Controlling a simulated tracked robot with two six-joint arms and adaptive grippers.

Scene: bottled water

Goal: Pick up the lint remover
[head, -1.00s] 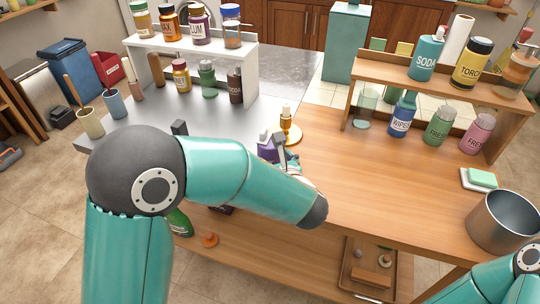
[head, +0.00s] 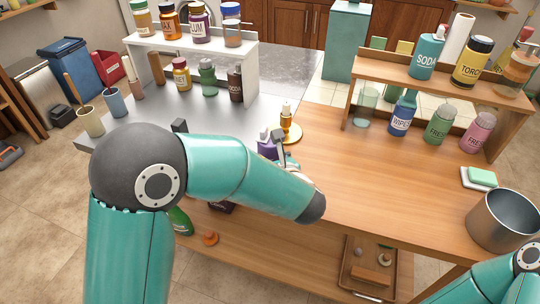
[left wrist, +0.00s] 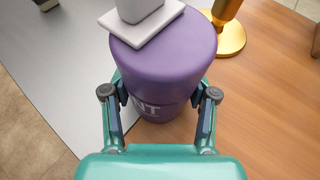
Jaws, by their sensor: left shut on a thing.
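The lint remover is a purple bottle (head: 266,149) with a pale pump-like top, partly hidden behind my left arm in the head view. In the left wrist view the purple bottle (left wrist: 165,62) fills the middle, and the letters "NT" show on its side. My left gripper (left wrist: 159,96) has one finger on each side of the bottle and is shut on it. In the head view my left gripper (head: 284,158) is mostly hidden by my own arm. The bottle looks upright, and I cannot tell whether its base touches the table. My right gripper is out of view.
A gold candle holder (head: 287,130) stands close behind the bottle. A white shelf (head: 190,48) with bottles is at back left, and a wooden shelf (head: 420,85) with bottles at right. A metal pot (head: 503,222) stands at far right. The wooden tabletop (head: 390,190) between is clear.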

